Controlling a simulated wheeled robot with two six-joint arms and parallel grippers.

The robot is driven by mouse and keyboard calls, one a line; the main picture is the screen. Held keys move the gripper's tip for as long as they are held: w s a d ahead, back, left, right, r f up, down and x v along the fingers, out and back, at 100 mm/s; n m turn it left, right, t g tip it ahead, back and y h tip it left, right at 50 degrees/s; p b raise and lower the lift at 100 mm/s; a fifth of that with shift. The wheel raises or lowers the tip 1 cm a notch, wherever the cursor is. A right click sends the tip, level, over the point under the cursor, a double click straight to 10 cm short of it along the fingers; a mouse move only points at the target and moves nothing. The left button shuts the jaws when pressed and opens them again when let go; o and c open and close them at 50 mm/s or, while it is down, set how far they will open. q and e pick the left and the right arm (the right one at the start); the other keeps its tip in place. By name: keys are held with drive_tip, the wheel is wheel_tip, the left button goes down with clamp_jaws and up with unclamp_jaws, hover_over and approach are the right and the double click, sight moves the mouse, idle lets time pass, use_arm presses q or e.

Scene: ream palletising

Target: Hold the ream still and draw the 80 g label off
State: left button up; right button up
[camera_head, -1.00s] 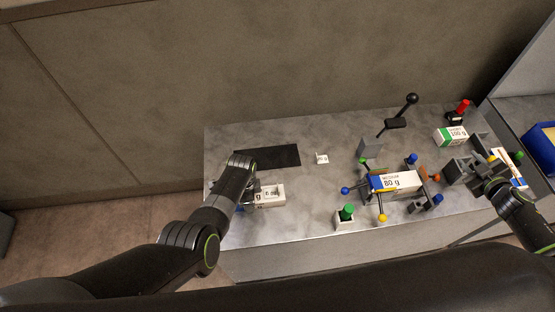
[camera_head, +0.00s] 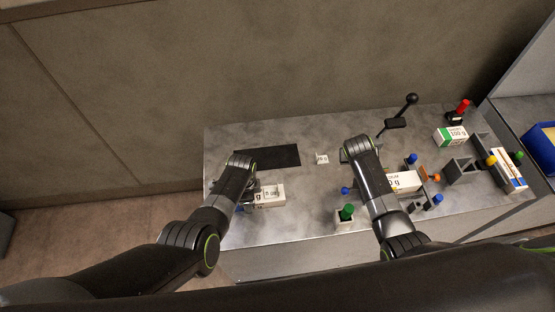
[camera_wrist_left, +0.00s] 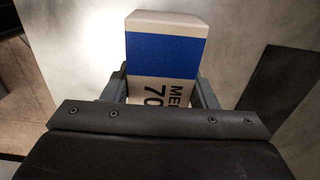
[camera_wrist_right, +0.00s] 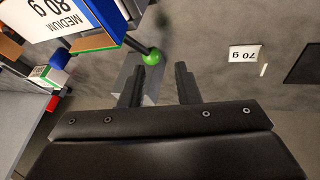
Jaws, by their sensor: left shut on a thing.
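A white ream (camera_head: 276,201) lies near the left front of the bench. In the left wrist view the ream (camera_wrist_left: 165,55) shows a blue band and the print "MED" and "70", partly cut off. My left gripper (camera_wrist_left: 160,82) is shut on it, one finger on each side. In the head view a small white label (camera_head: 271,191) sits on the ream; its print is too small to read surely, and the left wrist view does not show it. My right gripper (camera_wrist_right: 160,72) is open and empty above the bench; its fingers are hidden in the head view.
A loose "70 g" label (camera_wrist_right: 244,53) lies on the bench beside a black mat (camera_head: 275,156). A "MEDIUM 80 g" ream (camera_wrist_right: 62,18) stands among coloured ball knobs, close to my right gripper. A green knob (camera_head: 347,212) stands at the front edge, between my arms.

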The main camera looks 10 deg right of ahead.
drive_tip(key=a+r+g+y, duration=0.2)
drive_tip(key=a+r+g, duration=0.15)
drive_tip(key=a, duration=1.15)
wheel_tip(320, 180, up, 6)
drive_tip(key=n+g+y, duration=0.2)
hover_over(272, 193)
drive_tip(key=w+d, duration=0.2)
drive_tip(key=f, duration=0.3)
drive_tip(key=s+f, duration=0.1)
drive_tip(key=f, duration=0.7)
drive_tip(key=shift+s+f, duration=0.15)
drive_tip(key=shift+s, duration=0.2)
clamp_jaws()
